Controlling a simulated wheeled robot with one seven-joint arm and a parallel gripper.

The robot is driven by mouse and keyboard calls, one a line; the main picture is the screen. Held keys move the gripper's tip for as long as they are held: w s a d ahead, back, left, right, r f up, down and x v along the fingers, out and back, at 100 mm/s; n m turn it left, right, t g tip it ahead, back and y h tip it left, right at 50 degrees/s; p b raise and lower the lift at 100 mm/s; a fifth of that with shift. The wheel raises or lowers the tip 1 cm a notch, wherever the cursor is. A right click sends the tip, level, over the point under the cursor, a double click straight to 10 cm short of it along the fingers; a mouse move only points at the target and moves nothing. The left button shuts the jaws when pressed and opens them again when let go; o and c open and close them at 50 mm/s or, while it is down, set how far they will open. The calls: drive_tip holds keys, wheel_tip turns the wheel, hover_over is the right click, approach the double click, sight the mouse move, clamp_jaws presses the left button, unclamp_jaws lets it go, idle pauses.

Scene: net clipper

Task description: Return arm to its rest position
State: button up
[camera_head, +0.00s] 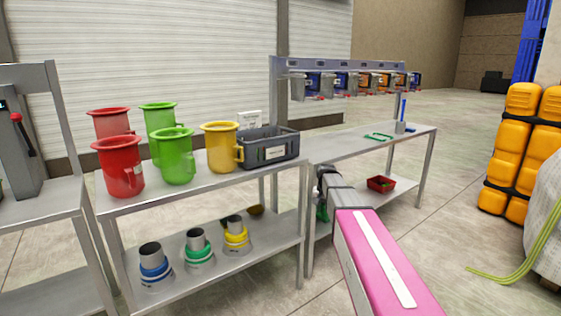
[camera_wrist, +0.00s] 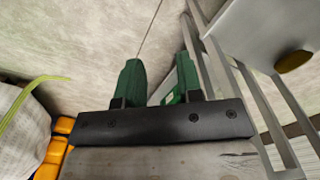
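My arm reaches forward from the bottom of the head view, past the right end of the middle table. My gripper (camera_head: 322,211) hangs at its far end, with green fingers pointing down beside the table legs, partly hidden by the arm. In the wrist view my gripper (camera_wrist: 159,75) shows two green fingers apart with nothing between them, and bare floor beyond.
The middle table (camera_head: 215,190) carries red, green and yellow jugs and a dark grey crate (camera_head: 268,148). Metal legs and a shelf stand close on the right in the wrist view. A red tray (camera_head: 381,184) sits on the right table's lower shelf. Orange containers (camera_head: 520,150) stand right.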

drive_tip(key=s+f+n, duration=0.1)
drive_tip(key=s+f, duration=0.3)
drive_tip(key=s, duration=0.5)
drive_tip(key=s+f+n, duration=0.1)
drive_tip(key=s+f, duration=0.3)
drive_tip(key=s, duration=0.5)
drive_tip(key=s+f+n, duration=0.1)
drive_tip(key=s+f, duration=0.3)
drive_tip(key=s, duration=0.5)
drive_tip(key=shift+f+n, duration=0.3)
